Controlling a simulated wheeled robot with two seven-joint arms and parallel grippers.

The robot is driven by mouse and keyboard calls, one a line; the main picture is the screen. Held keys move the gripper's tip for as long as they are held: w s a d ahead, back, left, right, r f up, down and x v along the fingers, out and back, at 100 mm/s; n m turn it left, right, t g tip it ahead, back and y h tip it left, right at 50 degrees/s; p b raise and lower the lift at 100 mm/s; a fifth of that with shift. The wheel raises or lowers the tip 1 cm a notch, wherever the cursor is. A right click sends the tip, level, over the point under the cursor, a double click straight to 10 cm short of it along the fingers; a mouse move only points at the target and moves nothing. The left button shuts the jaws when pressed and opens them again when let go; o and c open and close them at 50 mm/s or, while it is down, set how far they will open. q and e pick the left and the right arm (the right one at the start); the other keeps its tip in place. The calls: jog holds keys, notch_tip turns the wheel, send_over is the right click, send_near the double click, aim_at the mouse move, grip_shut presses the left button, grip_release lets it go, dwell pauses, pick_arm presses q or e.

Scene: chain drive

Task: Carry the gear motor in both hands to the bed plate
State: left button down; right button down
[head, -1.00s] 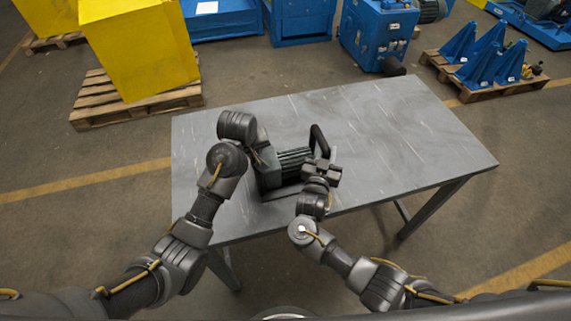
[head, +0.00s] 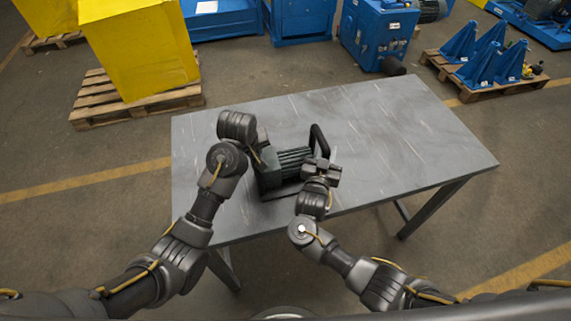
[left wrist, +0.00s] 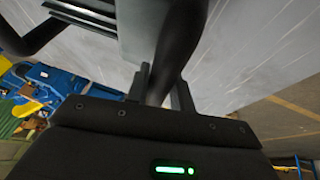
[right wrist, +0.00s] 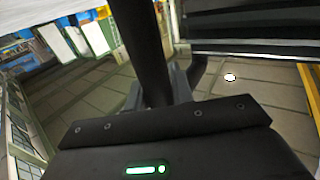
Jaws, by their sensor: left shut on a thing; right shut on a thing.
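The gear motor (head: 290,162), dark with a ribbed body and black bar handles, is at the near left part of the grey table (head: 400,130). I cannot tell from the head view whether it touches the top. My left gripper is shut on a black handle bar (left wrist: 178,40) of the motor, at its left end; its jaws (left wrist: 160,85) show in the left wrist view. My right gripper (head: 322,170) is shut on the other handle bar (right wrist: 140,45), at the right end. I cannot pick out the bed plate for certain.
The right half of the table is bare. Beyond it stand a yellow block (head: 140,50) on a pallet (head: 135,108), blue machines (head: 380,30) and blue brackets (head: 475,55) on another pallet. The floor around the table is open.

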pick_arm(q)
jog(key=shift+w+r, duration=0.2)
jog(key=shift+r, duration=0.15)
pick_arm(e)
jog(key=shift+w+r, duration=0.15)
jog(key=shift+r, duration=0.15)
